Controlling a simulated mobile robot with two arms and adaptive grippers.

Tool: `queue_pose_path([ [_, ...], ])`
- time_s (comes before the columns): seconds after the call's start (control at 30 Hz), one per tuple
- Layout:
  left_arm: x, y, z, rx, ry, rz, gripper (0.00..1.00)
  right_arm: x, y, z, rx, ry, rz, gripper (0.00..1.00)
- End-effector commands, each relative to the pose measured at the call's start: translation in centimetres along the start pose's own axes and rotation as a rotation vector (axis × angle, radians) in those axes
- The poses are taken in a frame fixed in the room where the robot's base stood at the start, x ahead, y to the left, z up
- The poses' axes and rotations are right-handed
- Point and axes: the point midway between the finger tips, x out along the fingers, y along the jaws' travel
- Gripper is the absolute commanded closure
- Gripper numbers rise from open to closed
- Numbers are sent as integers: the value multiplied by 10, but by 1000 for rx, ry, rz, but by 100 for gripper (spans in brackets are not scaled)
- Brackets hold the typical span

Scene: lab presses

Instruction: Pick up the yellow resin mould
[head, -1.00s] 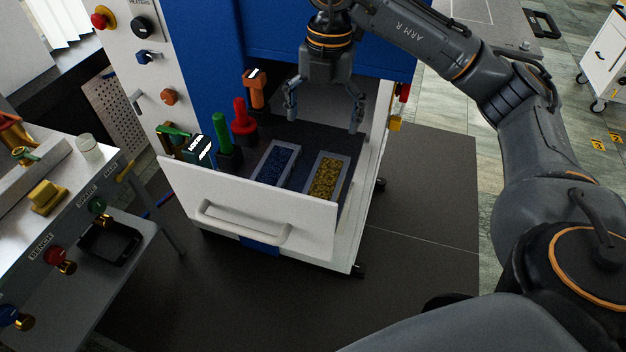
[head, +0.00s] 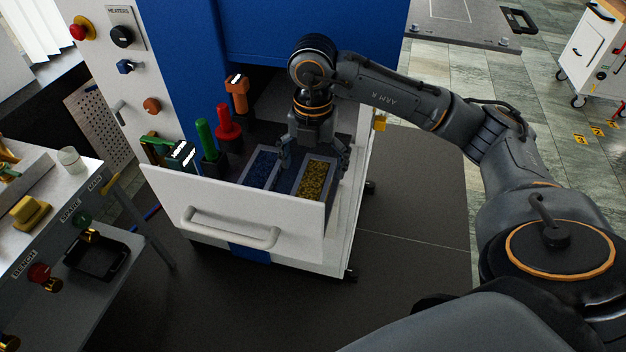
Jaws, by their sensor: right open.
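The yellow resin mould (head: 314,181), a pale-rimmed rectangular tray filled with yellow granules, lies in the open white drawer (head: 290,215) below the blue press. My right gripper (head: 313,160) points down over the mould's far end, with its jaws open and one finger toward each long side. No grip on the mould shows. The gripper hides part of the mould's far end, and I cannot tell whether the fingers touch it. My left gripper is not in view.
A similar tray of blue granules (head: 260,167) lies close on the left in the drawer. Green (head: 206,138), red (head: 228,123) and orange (head: 238,97) upright tools stand left of it. A bench with a yellow block (head: 30,212) is at far left.

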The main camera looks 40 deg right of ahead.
Motion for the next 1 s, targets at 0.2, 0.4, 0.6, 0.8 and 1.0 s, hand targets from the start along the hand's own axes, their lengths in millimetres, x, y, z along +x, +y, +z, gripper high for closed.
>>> queue_pose_path([
  [0.2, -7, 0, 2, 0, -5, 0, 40, 25, -1, -3, 2, 0, 0, 8],
  [0.4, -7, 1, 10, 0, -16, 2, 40, 28, 0, -3, 1, -1, 1, 8],
  [0.6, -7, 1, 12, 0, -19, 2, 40, 28, 0, -3, 1, 0, 1, 36],
  [0.8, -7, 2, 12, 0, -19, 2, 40, 28, 0, -3, 1, 0, 1, 77],
  [1.0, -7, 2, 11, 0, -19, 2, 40, 27, 0, -3, 1, -1, 3, 90],
])
